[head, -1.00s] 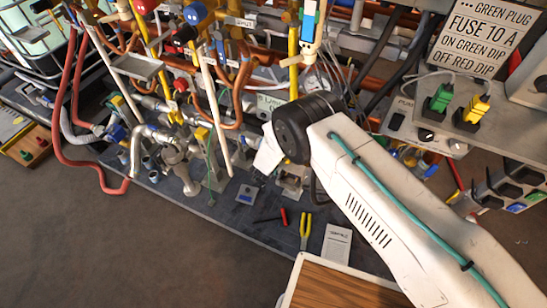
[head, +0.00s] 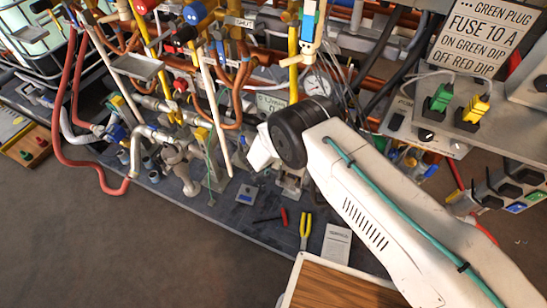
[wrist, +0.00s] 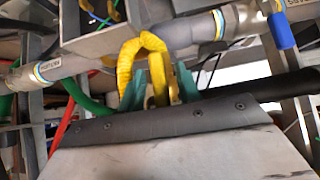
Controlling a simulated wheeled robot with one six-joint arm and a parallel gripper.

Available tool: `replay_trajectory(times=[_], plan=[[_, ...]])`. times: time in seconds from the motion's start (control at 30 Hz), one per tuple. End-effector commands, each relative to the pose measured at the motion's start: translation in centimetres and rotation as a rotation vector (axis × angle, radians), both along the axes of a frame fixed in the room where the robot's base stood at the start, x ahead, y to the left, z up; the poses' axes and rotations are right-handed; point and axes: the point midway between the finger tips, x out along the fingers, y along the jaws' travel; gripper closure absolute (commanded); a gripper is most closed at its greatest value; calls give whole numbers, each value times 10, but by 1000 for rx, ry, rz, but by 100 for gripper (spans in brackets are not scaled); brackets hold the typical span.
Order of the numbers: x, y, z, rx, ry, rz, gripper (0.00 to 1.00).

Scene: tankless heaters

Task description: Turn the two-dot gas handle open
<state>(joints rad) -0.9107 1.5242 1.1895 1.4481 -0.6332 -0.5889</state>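In the wrist view, a yellow bent handle (wrist: 146,48) loops in front of my gripper (wrist: 160,88). The gripper's two teal fingers stand apart, with yellow parts between them. I cannot tell whether the fingers press on the yellow or only stand around it. No dots show on the handle, so I cannot tell whether it is the two-dot one. In the head view, the white end of my arm (head: 260,148) points into the pipework, and the fingertips there are too small or hidden to make out.
A metal pipe (wrist: 190,32) crosses just behind the yellow handle. Copper pipes (head: 240,85) and a pale upright rod (head: 217,120) crowd the left of my arm in the head view. Pliers (head: 305,228) and a white booklet (head: 336,243) lie on the dark platform below.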

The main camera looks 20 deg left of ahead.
Motion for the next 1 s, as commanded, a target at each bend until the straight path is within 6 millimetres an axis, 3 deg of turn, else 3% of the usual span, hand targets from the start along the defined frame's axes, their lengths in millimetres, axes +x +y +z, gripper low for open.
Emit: replay_trajectory(times=[0.33,0.73,1.0], plan=[[-6,2,2,0,3,5,65],[-48,4,46,0,3,3,65],[-57,4,54,-1,3,3,65]])
